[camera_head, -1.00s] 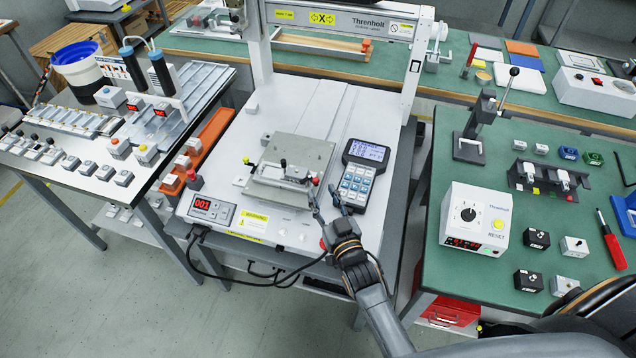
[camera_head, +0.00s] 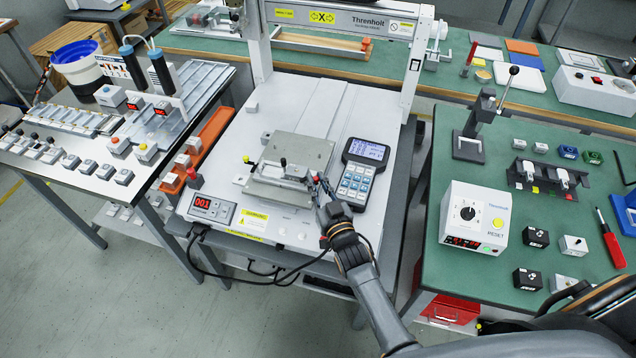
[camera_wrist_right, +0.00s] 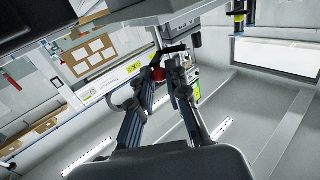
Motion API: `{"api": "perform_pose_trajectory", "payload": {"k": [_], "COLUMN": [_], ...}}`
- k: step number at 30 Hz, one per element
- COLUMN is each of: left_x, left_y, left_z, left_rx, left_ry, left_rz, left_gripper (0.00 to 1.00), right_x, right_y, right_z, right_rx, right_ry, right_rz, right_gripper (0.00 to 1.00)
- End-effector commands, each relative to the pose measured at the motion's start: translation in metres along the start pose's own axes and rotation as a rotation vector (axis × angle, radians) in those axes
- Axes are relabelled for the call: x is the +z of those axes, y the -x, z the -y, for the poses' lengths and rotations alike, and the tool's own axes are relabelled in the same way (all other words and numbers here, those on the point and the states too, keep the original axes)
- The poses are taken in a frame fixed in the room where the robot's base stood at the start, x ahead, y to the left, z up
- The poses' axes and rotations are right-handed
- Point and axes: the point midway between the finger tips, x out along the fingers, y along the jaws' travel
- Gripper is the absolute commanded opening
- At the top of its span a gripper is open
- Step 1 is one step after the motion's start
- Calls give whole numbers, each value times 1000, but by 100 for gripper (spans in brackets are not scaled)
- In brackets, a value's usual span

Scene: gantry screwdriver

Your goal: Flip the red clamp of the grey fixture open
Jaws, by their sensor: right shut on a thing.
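The grey fixture (camera_head: 310,148) sits on the white bed of the gantry machine. It carries a small black clamp part and a red-tipped clamp (camera_head: 316,178) at its right front corner. My right gripper (camera_head: 320,184) reaches in from the front right, its fingers drawn together at the red tip and shut on it. In the right wrist view the red tip (camera_wrist_right: 158,74) shows between the two dark fingers (camera_wrist_right: 164,72); the exact contact is partly hidden. My left gripper is not in view.
A handheld keypad (camera_head: 365,172) lies just right of the fixture, close to my right gripper. A red counter display (camera_head: 211,208) is at the bed's front left. The gantry frame (camera_head: 345,18) stands behind. A green bench (camera_head: 470,330) with tools is on the right.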

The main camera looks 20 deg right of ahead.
Motion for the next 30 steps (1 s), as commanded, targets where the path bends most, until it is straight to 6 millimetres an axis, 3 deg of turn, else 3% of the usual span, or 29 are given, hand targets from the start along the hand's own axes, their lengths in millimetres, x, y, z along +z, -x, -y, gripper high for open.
{"api": "perform_pose_trajectory", "payload": {"k": [8,19,30], "left_x": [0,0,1], "left_y": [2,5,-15], "left_z": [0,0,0], "left_rx": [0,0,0], "left_ry": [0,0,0], "left_rz": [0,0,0], "left_gripper": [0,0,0], "right_x": [0,1,3], "right_y": [0,-3,-9], "right_z": [-2,-13,-23], "right_rx": [-37,-236,-487], "right_ry": [6,12,10], "right_rz": [1,3,1], "right_gripper": [0,0,0]}}
